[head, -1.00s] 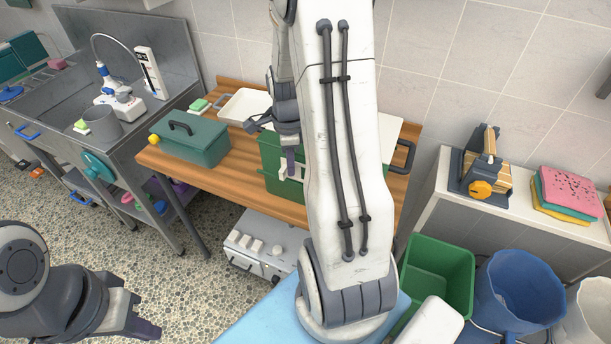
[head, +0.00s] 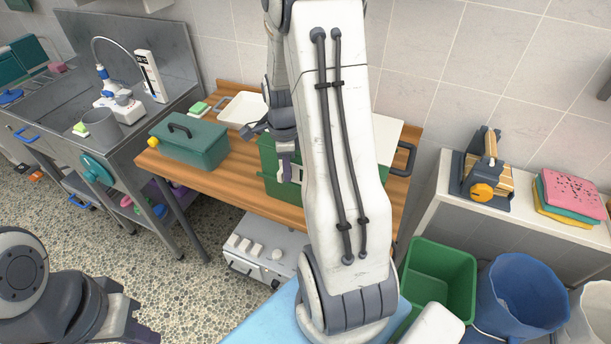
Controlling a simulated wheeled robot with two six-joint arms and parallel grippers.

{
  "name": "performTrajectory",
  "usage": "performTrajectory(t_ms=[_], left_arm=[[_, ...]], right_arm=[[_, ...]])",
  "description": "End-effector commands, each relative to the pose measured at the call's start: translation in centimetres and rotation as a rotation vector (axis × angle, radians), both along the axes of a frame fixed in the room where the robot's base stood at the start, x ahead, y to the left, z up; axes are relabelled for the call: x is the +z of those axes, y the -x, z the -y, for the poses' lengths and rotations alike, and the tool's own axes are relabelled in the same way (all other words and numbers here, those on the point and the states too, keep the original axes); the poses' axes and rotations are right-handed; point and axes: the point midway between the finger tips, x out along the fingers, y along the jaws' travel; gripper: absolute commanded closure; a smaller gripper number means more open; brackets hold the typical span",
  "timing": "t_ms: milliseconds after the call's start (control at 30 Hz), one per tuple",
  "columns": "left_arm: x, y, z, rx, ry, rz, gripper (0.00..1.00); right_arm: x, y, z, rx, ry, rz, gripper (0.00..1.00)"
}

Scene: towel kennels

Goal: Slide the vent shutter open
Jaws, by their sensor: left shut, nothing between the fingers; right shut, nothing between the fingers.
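A green box (head: 268,170) stands on the wooden table, mostly hidden behind my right arm. A pale slotted piece (head: 297,172) shows on its front face; it looks like the vent shutter, but I cannot tell how far open it is. My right gripper (head: 286,172) points down at the front of the green box, shut and empty, beside or touching the pale piece. My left gripper (head: 150,338) is at the lower left over the floor, shut and empty, away from the table.
A green lidded box (head: 190,140) and a white tray (head: 243,108) share the wooden table (head: 225,185). A steel sink unit (head: 150,125) stands left. A green bin (head: 440,275) and blue bin (head: 520,290) stand at the right. A grey-white appliance (head: 258,250) sits below the table.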

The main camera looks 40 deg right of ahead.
Motion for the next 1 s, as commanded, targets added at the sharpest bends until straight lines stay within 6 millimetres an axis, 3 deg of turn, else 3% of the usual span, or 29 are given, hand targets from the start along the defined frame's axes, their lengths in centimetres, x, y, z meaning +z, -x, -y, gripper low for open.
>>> performTrajectory(t_ms=[267, 433, 1000], left_arm=[[0.5, 0.0, 0.0, 0.000, 0.000, 0.000, 1.00], [0.7, 0.0, 0.0, -0.001, 0.000, 0.000, 1.00], [4.7, 0.0, 0.0, -0.002, 0.000, 0.000, 1.00]], right_arm=[[0.1, -1.7, -0.7, 0.002, 0.000, 0.001, 1.00], [0.4, -1.5, -0.6, 0.000, 0.000, 0.002, 1.00], [5.0, -0.9, -0.4, 0.000, 0.001, 0.001, 1.00]])
